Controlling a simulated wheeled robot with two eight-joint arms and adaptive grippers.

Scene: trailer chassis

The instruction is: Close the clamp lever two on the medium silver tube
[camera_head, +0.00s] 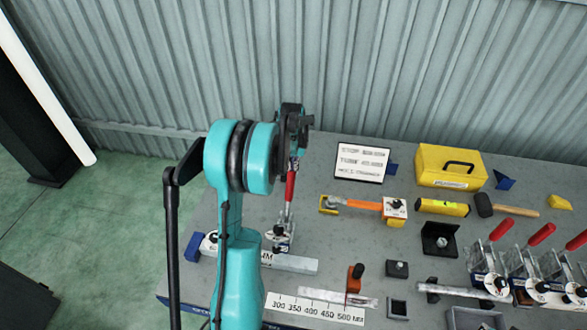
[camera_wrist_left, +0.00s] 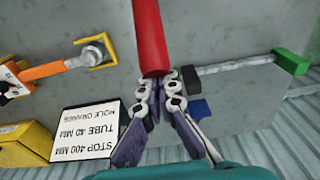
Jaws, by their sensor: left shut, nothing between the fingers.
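A clamp (camera_head: 278,238) with a red lever (camera_head: 290,186) stands at a silver tube (camera_head: 296,263) on the left part of the table. The red lever points up, close to upright. My left gripper (camera_head: 294,150) is at the lever's upper end, partly hidden by its own wrist. In the left wrist view the red lever (camera_wrist_left: 149,38) comes in from the top and ends by the fingertips of my left gripper (camera_wrist_left: 157,86). The fingers are together with nothing between them; whether they touch the lever I cannot tell. My arm hides part of the clamp area. My right gripper is not in view.
Several clamps with red levers (camera_head: 541,234) stand at the right. A sign (camera_head: 362,161), a yellow toolbox (camera_head: 451,168), a hammer (camera_head: 513,210) and an orange-handled tool (camera_head: 362,205) lie at the back. A scale strip (camera_head: 315,309) lies in front. A corrugated wall (camera_head: 330,70) rises behind.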

